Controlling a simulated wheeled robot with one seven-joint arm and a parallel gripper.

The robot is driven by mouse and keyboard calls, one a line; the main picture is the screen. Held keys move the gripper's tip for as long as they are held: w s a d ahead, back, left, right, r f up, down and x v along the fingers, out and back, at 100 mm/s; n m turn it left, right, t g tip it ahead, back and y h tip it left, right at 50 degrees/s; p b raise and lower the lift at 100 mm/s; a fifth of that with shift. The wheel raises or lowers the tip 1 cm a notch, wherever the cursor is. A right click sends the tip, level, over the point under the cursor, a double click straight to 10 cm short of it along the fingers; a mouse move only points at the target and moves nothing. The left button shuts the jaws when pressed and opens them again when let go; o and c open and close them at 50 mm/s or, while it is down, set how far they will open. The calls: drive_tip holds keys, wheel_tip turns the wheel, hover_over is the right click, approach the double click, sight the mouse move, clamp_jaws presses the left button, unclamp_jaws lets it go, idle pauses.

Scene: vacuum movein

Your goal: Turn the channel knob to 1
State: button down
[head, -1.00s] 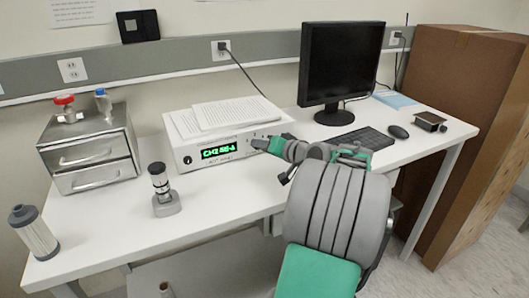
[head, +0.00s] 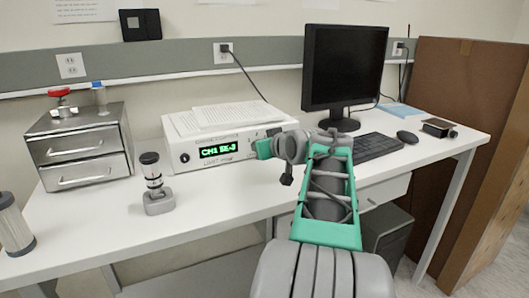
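The white controller box (head: 285,127) stands on the bench with papers on its top. Its green display (head: 218,149) appears to read CH1 5E-3. A small dark round control (head: 185,158) shows at the left of its front. My gripper (head: 263,148), with green fingertips, is at the right part of the front panel, close to it. I cannot tell whether it touches. The gripper and wrist cover part of the panel's right side, and I cannot make out the channel knob. The fingers are too small to tell open from shut.
A gauge on a grey base (head: 158,200) stands in front of the box. A metal drawer unit (head: 82,150) is at left, a cylinder (head: 13,228) at the front left. A monitor (head: 343,65), keyboard (head: 372,146) and mouse (head: 407,136) are at right.

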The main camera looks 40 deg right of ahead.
drive_tip(key=shift+f, duration=0.2)
drive_tip(key=c, duration=1.1)
unclamp_jaws()
drive_tip(key=shift+r, duration=0.15)
drive_tip(key=v, duration=0.7)
drive_tip(key=shift+s+a+r, duration=0.15)
drive_tip(key=shift+s, duration=0.2)
